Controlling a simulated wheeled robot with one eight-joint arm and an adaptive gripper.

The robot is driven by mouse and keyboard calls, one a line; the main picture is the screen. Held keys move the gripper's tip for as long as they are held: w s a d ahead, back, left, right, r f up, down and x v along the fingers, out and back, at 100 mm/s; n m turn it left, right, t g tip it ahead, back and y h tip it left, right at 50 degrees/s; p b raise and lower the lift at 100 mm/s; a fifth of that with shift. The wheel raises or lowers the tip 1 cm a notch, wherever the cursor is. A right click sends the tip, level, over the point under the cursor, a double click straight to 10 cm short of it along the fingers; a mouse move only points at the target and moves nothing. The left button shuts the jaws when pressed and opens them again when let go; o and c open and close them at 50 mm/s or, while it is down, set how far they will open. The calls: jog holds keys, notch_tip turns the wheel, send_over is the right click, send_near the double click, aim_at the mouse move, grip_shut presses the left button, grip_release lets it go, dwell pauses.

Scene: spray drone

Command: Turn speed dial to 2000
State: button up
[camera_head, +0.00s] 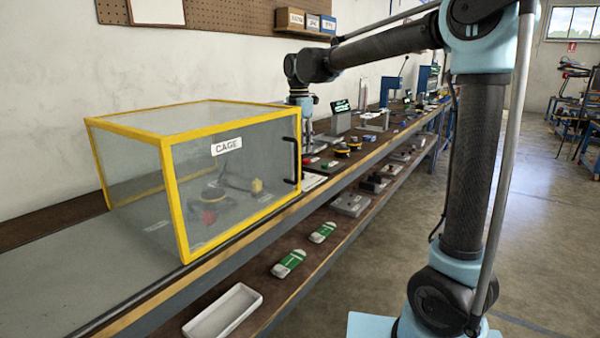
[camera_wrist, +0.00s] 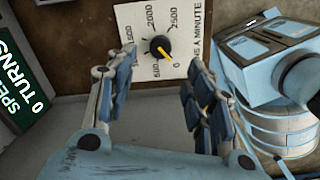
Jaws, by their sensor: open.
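In the wrist view, the speed dial (camera_wrist: 160,47) is a small black knob with a yellow pointer on a pale scale plate (camera_wrist: 134,18). The plate is marked with numbers including 500, 1500, 2000 and 2500. The pointer points down and right, toward the 0 mark. My gripper (camera_wrist: 161,57) is open, with one finger to each side of the dial and a gap on both sides. A green display (camera_wrist: 22,85) at the left reads 0 turns. In the head view, my arm's end is over the bench beyond the cage, and the dial cannot be made out.
A yellow-framed clear cage (camera_head: 215,185) stands on the near bench. A lower shelf holds a white tray (camera_head: 223,312) and green-and-white items (camera_head: 288,264). In the wrist view, a light-blue device (camera_wrist: 265,62) is close to the right finger.

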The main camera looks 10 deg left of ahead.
notch_tip(320, 180, down, 10)
jog(key=shift+r, duration=0.1)
dwell(0.4)
jog(key=c, duration=1.1)
